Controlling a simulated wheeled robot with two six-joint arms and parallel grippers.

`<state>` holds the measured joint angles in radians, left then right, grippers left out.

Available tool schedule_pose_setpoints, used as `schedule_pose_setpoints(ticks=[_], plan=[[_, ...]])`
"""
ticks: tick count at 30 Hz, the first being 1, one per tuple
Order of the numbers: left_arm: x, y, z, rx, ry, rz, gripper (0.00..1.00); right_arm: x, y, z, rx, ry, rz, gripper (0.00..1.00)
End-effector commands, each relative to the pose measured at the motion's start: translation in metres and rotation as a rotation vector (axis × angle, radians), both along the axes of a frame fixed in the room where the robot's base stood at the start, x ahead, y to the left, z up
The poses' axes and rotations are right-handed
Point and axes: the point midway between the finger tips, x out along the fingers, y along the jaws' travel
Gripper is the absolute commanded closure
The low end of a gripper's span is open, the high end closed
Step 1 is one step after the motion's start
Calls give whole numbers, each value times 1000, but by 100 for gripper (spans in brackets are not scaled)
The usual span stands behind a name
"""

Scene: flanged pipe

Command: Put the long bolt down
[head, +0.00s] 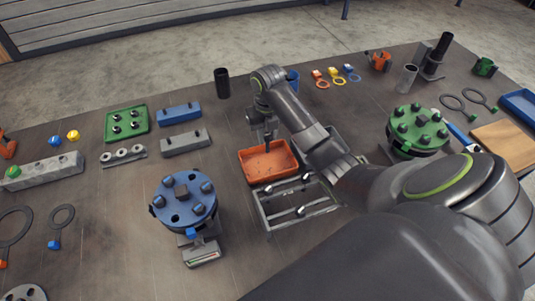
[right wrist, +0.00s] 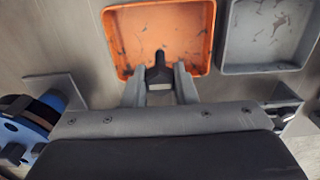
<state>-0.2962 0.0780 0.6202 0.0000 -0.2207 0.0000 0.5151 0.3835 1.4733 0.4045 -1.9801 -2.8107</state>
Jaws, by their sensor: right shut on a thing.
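My right gripper (head: 266,137) points down over the orange tray (head: 268,164), close to its far side in the head view. In the right wrist view the gripper (right wrist: 160,82) is shut on the long bolt (right wrist: 158,73), whose dark end shows between the two fingers. The bolt lies over the inside of the orange tray (right wrist: 118,38); I cannot tell whether it touches the tray floor. Most of the bolt is hidden by the fingers. My left gripper is not in view.
A grey tray (right wrist: 222,45) stands beside the orange one. A metal rack (head: 266,217) with several bolts stands just in front. A blue flange (head: 168,214) with bolts is at left, a green flange (head: 395,150) at right. My right arm covers much of the table's right front.

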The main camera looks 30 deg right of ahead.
Motion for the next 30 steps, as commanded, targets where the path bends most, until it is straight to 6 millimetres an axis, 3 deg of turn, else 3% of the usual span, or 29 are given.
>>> schedule_pose_setpoints(ticks=[2,15,28,29,30], plan=[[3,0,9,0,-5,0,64,-2,1,-13,4,7,-3,100],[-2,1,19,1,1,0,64,-1,1,-64,2,6,-3,100],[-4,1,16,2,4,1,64,-1,0,-72,1,3,-3,100],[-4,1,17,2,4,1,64,-1,0,-71,1,3,-3,71],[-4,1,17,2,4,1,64,-1,0,-71,1,3,-3,66]])
